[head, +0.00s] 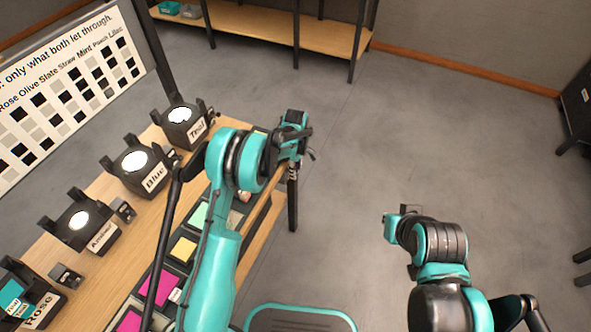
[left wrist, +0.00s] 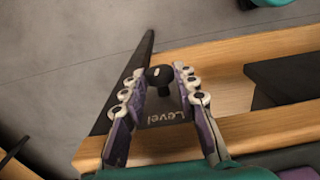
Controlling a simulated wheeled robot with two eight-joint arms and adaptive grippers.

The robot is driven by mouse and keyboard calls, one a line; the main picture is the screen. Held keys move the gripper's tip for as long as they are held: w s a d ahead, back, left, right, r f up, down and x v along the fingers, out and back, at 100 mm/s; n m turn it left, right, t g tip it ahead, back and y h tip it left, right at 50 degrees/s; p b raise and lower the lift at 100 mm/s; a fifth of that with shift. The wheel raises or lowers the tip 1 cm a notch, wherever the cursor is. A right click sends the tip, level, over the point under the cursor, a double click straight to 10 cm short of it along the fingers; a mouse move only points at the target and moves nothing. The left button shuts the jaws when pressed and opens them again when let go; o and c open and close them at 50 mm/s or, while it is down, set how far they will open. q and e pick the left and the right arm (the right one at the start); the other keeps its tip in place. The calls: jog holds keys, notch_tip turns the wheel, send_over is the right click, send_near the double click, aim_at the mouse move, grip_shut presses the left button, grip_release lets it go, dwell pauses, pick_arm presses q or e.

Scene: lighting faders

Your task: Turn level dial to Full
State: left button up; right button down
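The level dial (left wrist: 160,75) is a round black knob with a small white mark, on a dark plate (left wrist: 166,118) lettered "Level" near the wooden table's edge. My left gripper (left wrist: 157,82) is open, with one finger on each side of the dial. I cannot tell whether either finger touches it. In the head view my left gripper (head: 296,142) is over the table's far right end and hides the dial. No "Full" mark is readable. My right gripper (head: 400,216) is away from the table over the floor; its fingers cannot be made out.
Lamps labelled Teal (head: 184,124), Blue (head: 137,168), Amber (head: 82,224) and Rose (head: 28,295) line the table's left side. Colour swatches (head: 183,249) lie beside my left arm. A chart board (head: 70,90) stands behind. Open floor lies to the right.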

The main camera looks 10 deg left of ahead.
pick_arm(q)
grip_shut()
jog(key=g, duration=0.2)
jog(key=shift+w+d+f+g+y, duration=0.1)
jog(key=shift+w+g+y, duration=0.2)
jog(key=shift+y, duration=0.1)
jog(key=shift+g, duration=0.7)
jog(key=o, duration=1)
grip_release()
jog(key=shift+o, duration=0.2)
